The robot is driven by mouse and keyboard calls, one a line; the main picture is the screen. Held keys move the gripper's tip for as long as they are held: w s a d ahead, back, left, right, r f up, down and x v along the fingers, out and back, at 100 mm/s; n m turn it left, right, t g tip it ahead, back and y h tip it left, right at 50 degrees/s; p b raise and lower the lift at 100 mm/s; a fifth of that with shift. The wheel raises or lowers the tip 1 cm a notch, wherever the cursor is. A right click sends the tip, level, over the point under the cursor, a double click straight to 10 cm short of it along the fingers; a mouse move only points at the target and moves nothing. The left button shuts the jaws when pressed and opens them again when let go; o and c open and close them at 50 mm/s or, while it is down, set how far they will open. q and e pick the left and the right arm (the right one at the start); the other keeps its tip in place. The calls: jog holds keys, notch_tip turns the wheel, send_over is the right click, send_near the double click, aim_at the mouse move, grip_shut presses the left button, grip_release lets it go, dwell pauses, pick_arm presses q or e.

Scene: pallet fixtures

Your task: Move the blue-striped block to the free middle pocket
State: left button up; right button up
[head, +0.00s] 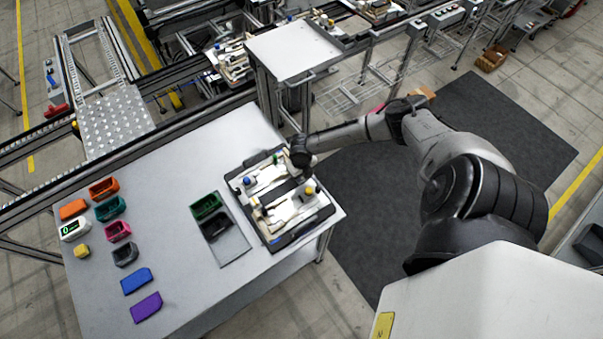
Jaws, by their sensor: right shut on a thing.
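A dark pallet fixture (279,246) lies at the right end of the grey table, with pale parts in its pockets. A blue knob or cap (248,181) shows at its left and a yellow one (309,190) at its right. My right gripper (299,168) reaches in from the right, over the far right part of the fixture. It is shut on a block that is mostly hidden behind the wrist. I cannot make out a blue stripe or the middle pocket at this size. My left gripper is not in view.
A grey tray (229,246) with a green bin (206,206) and a black bin stands left of the fixture. Several coloured bins, a blue piece (136,281) and a purple piece (146,307) lie farther left. Conveyor rails run behind the table (178,190). Its middle is clear.

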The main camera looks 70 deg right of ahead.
jog(key=shift+f, duration=0.35)
jog(key=o, duration=1)
jog(key=shift+r, duration=0.1)
notch_tip(320, 180, up, 14)
jog(key=b, duration=0.1)
